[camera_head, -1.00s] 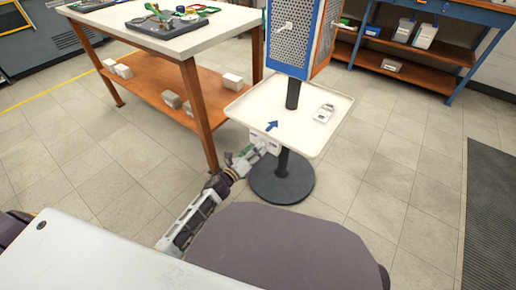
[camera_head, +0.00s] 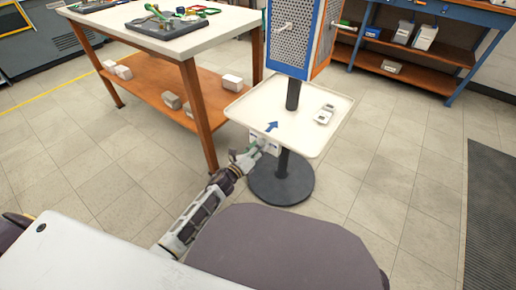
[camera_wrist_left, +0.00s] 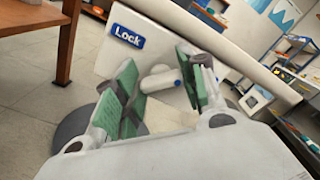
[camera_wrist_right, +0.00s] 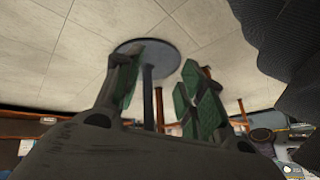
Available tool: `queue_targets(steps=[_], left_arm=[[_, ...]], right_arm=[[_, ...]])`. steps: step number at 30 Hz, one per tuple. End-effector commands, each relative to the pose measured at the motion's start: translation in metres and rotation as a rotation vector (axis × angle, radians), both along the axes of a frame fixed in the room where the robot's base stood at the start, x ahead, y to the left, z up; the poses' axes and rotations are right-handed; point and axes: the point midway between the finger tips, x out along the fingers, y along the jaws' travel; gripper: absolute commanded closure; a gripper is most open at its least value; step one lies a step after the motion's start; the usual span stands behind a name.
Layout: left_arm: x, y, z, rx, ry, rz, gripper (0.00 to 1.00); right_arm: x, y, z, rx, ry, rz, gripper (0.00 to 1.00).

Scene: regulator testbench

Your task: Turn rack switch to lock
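The rack switch (camera_wrist_left: 160,78) is a white knob with a short handle on a white panel (camera_wrist_left: 100,62) with a blue "Lock" label (camera_wrist_left: 128,37). In the head view the white panel (camera_head: 266,143) hangs under the front edge of the tray, partly hidden by my left gripper (camera_head: 257,150). In the left wrist view my left gripper (camera_wrist_left: 160,85) is open, its green pads on either side of the switch with gaps visible. I cannot tell whether a pad touches it. My right gripper (camera_wrist_right: 160,88) is open and empty in the right wrist view.
The white tray (camera_head: 258,108) is on a black post with a round base (camera_head: 281,183). A perforated tower (camera_head: 290,40) stands above it. A wooden workbench (camera_head: 165,45) is at the left, its leg close to my left arm.

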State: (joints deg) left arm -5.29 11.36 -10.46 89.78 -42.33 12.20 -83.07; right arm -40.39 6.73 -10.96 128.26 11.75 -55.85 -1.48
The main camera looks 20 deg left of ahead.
Motion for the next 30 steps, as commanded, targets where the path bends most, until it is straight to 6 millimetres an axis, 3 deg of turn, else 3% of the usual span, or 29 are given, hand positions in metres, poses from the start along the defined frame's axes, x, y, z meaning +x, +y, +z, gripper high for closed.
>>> queue_targets(steps=[3, 16, 30], left_arm=[[0.0, 0.0, 0.0, 0.0, 0.0, 0.0, 0.83], [0.0, 0.0, 0.0, -0.069, 0.027, 0.0, 0.83], [0.0, 0.001, 0.0, -0.398, 0.147, 0.001, 0.83]], right_arm=[[0.0, 0.0, 0.0, 0.0, 0.0, 0.0, 0.6], [-0.002, -0.002, 0.007, -0.014, 0.013, 0.006, 0.6], [-0.002, -0.011, 0.057, -0.082, 0.071, 0.035, 0.6]])
